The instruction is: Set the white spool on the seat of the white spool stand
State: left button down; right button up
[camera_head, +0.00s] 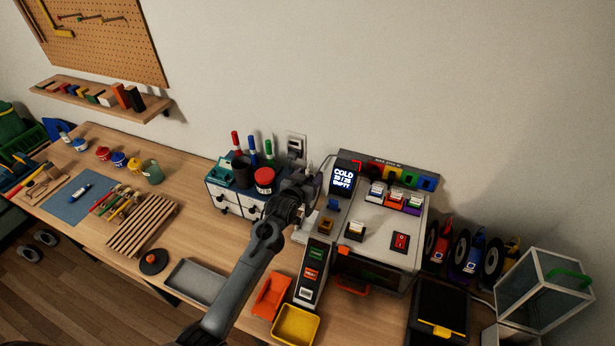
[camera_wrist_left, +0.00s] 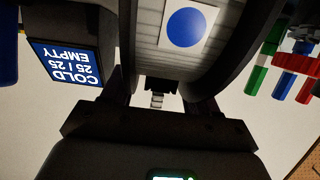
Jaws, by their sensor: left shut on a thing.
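My left gripper (camera_head: 303,184) is above the bench, just left of the printer and in front of the pen-topped drawer unit. In the left wrist view the gripper (camera_wrist_left: 157,98) is shut on the white spool (camera_wrist_left: 222,40), which has dark flanges, pale windings and a white label with a blue dot. The spool fills the top middle of that view. In the head view the gripper and arm largely hide it. I cannot pick out the white spool stand or its seat in either view. My right gripper is not in view.
The printer (camera_head: 375,245) stands right of the gripper, its screen (camera_head: 344,177) reading COLD and EMPTY. Dark-flanged spools (camera_head: 465,254) with red, blue and yellow parts stand to its right, beside a glass box (camera_head: 540,290). A grey tray (camera_head: 195,281) and yellow bin (camera_head: 296,325) lie in front.

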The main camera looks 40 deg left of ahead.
pick_arm(q)
jog(key=shift+f+b, duration=3.1)
jog(key=shift+f, duration=3.1)
jog(key=shift+c, duration=1.2)
grip_release()
jog(key=shift+o, duration=0.2)
jog(key=shift+f, duration=0.2)
